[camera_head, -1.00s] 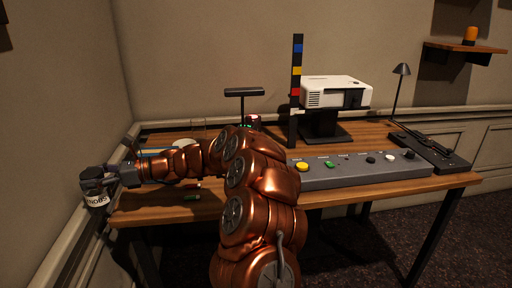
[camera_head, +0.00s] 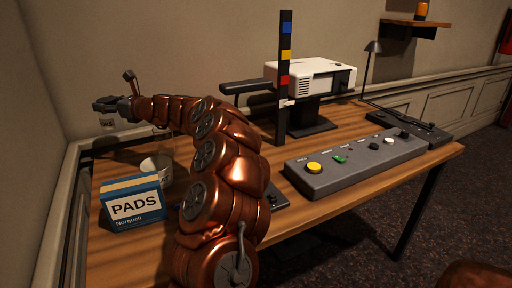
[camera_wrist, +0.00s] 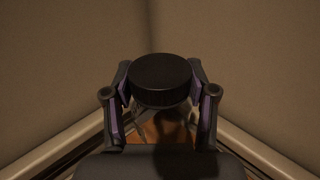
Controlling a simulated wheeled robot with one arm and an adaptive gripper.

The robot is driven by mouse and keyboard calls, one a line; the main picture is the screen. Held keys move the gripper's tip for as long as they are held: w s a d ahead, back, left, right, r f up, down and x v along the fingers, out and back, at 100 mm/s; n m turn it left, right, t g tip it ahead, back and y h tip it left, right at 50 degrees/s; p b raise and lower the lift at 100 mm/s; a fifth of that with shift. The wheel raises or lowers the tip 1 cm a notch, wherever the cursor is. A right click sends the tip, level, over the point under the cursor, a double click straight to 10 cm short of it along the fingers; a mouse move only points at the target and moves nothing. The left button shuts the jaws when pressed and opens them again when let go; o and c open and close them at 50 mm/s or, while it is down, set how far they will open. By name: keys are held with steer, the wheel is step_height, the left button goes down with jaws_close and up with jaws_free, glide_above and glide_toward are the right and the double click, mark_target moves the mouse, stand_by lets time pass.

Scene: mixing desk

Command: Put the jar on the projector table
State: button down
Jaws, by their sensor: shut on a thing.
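The jar (camera_head: 107,124) is small and pale with dark print on its label. It hangs upright under my gripper (camera_head: 104,106), above the far left corner of the wooden desk (camera_head: 250,235). In the wrist view its round black lid (camera_wrist: 160,78) sits between the two fingers of my gripper (camera_wrist: 160,85), which is shut on it. The white projector (camera_head: 318,77) stands on a black stand at the back of this desk, well to the right of my gripper. The jar's underside is hidden.
A PADS box (camera_head: 134,204) and a pale round container (camera_head: 157,168) stand on the desk's left part. A grey button console (camera_head: 355,160) lies at the right. A striped post (camera_head: 284,100) rises before the projector. Walls meet close behind my gripper.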

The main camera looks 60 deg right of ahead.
mark_target(124, 132)
steer(key=shift+w+d+r, duration=0.1)
steer(key=shift+w+d, duration=0.05)
steer(key=shift+d, duration=0.05)
steer(key=f, duration=0.2)
steer(key=f+b, duration=0.1)
steer(key=f, duration=0.1)
steer(key=f+b, duration=0.1)
steer(key=f, duration=0.1)
steer(key=shift+s+d, duration=0.2)
steer(key=shift+d, duration=0.1)
steer(key=shift+f+b, duration=0.75)
steer(key=shift+f, duration=1.3)
steer(key=c, duration=0.6)
jaws_free()
steer(key=shift+r, duration=0.1)
